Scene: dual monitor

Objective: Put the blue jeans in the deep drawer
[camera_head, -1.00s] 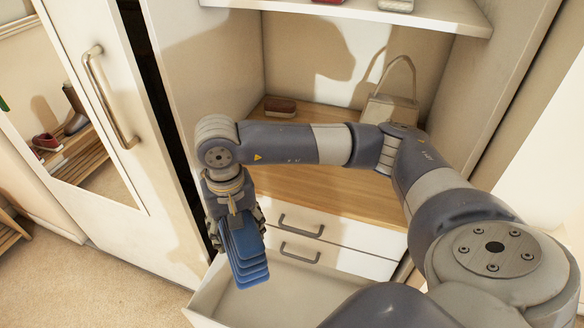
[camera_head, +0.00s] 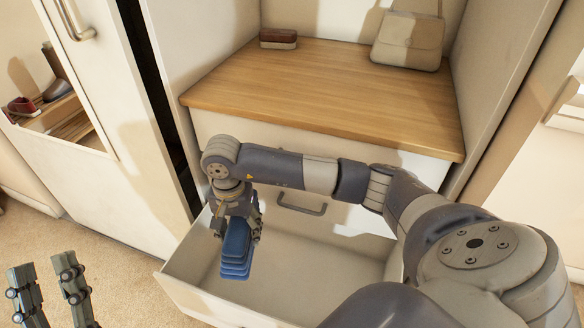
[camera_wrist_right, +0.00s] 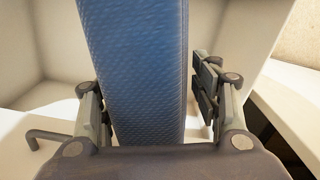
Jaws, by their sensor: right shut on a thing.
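The folded blue jeans (camera_head: 236,250) hang from my right gripper (camera_head: 235,225), which is shut on them. They are over the left part of the open deep drawer (camera_head: 335,255), whose visible inside is bare and pale. In the right wrist view the jeans (camera_wrist_right: 135,75) stand between the two fingers of the right gripper (camera_wrist_right: 160,105). My left gripper (camera_head: 55,285) is at the lower left of the head view, its fingers apart with nothing between them. My right arm hides part of the drawer.
A wooden shelf (camera_head: 320,90) above the drawer holds a brown brush-like block (camera_head: 278,39) and a beige handbag (camera_head: 408,40). A closed drawer handle (camera_head: 302,204) sits behind the open drawer. A mirrored door (camera_head: 75,60) stands at the left. Carpet (camera_head: 110,235) lies clear.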

